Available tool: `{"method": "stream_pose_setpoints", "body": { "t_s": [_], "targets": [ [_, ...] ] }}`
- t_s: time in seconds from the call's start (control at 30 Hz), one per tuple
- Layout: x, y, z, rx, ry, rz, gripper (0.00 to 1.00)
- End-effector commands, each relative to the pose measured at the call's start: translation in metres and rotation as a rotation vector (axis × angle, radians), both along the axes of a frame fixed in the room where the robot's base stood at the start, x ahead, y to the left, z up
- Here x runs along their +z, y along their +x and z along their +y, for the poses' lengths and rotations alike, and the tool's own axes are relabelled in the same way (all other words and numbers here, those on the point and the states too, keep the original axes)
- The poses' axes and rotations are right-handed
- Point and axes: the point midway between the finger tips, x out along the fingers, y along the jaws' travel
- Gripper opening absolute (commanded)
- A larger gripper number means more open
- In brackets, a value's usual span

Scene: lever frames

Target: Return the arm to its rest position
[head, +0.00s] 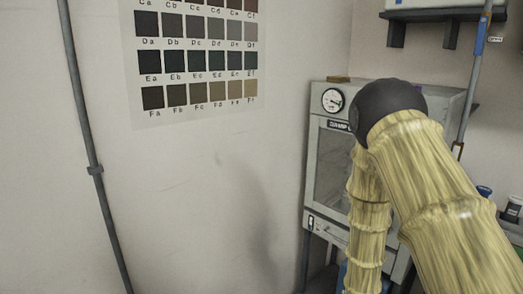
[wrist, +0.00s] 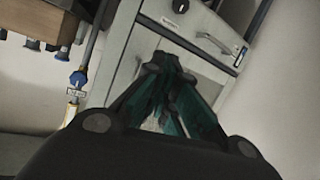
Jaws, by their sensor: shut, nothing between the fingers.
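My arm (head: 440,200) reaches up from the lower right in the head view and bends at a dark elbow joint, with a further link hanging down behind it. My gripper is out of sight in the head view. In the wrist view my gripper (wrist: 168,62) shows with its dark and teal fingers brought together at the tips. It is shut and nothing shows between the fingertips. Behind it is the front of a grey cabinet (wrist: 197,40) with a handle, seen tilted.
A grey cabinet (head: 328,120) with a round gauge (head: 333,100) stands in the corner behind my arm. A colour chart (head: 195,50) hangs on the wall. A vertical pipe (head: 82,120) runs down the left. A shelf (head: 440,14) is at the upper right. The wall area at left centre is clear.

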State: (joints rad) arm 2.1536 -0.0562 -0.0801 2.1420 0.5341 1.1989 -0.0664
Motion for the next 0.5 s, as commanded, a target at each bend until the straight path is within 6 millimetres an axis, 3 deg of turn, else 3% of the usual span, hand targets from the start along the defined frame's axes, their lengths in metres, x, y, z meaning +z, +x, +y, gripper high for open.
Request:
{"method": "stream_pose_setpoints", "body": {
  "t_s": [0.03, 0.2, 0.37, 0.5],
  "targets": [
    [-0.027, -0.017, 0.006, 0.019, 0.023, 0.065, 0.0],
    [-0.103, -0.076, 0.027, 0.085, 0.101, 0.272, 0.0],
    [-0.163, -0.143, 0.048, 0.143, 0.174, 0.469, 0.0],
    [-0.206, -0.209, 0.068, 0.189, 0.244, 0.641, 0.0]
  ]
}}
